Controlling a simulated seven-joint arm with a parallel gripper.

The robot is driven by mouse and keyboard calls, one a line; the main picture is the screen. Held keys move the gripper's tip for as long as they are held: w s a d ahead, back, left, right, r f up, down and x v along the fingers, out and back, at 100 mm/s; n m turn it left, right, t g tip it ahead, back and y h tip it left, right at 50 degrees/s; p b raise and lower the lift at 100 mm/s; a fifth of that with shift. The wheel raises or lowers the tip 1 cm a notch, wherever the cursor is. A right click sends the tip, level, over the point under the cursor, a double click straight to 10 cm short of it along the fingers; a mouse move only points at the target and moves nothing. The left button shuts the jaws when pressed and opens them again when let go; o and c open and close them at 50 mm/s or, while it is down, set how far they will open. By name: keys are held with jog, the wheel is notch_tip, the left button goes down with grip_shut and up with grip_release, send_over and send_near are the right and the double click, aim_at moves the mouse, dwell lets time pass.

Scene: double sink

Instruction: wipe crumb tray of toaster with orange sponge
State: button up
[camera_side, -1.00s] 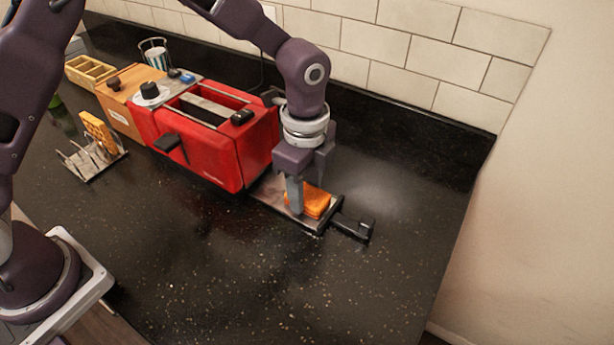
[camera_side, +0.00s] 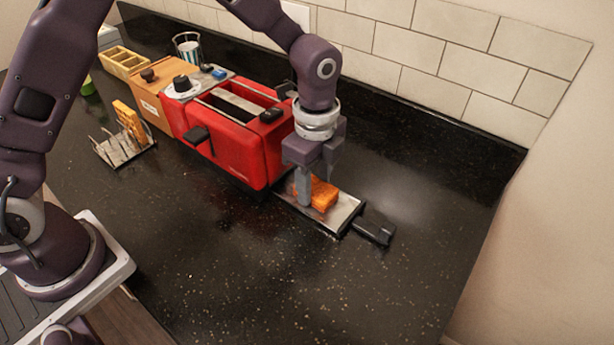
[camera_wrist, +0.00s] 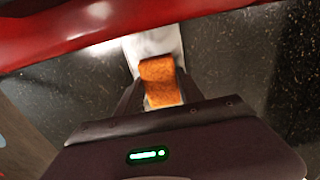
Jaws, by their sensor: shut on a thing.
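The red toaster (camera_side: 238,140) stands on the dark counter, with its crumb tray (camera_side: 343,212) pulled out from its right end. The tray is a flat metal plate with a black handle (camera_side: 374,228) at its outer end. The orange sponge (camera_side: 324,195) is low over the tray, seemingly on its surface; the exact contact is hard to see. My gripper (camera_side: 306,188) points down over the tray and is shut on the sponge. In the wrist view the sponge (camera_wrist: 160,80) sits between the two fingers, with the pale tray (camera_wrist: 150,43) behind it.
A rack (camera_side: 122,152) holding toast is at the left. The counter (camera_side: 290,270) in front is clear. A tiled wall runs behind.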

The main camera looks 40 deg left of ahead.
aim_at(331, 196)
jog(key=shift+d, duration=1.95)
jog(key=shift+r, duration=4.05)
jog(key=shift+a, duration=0.1)
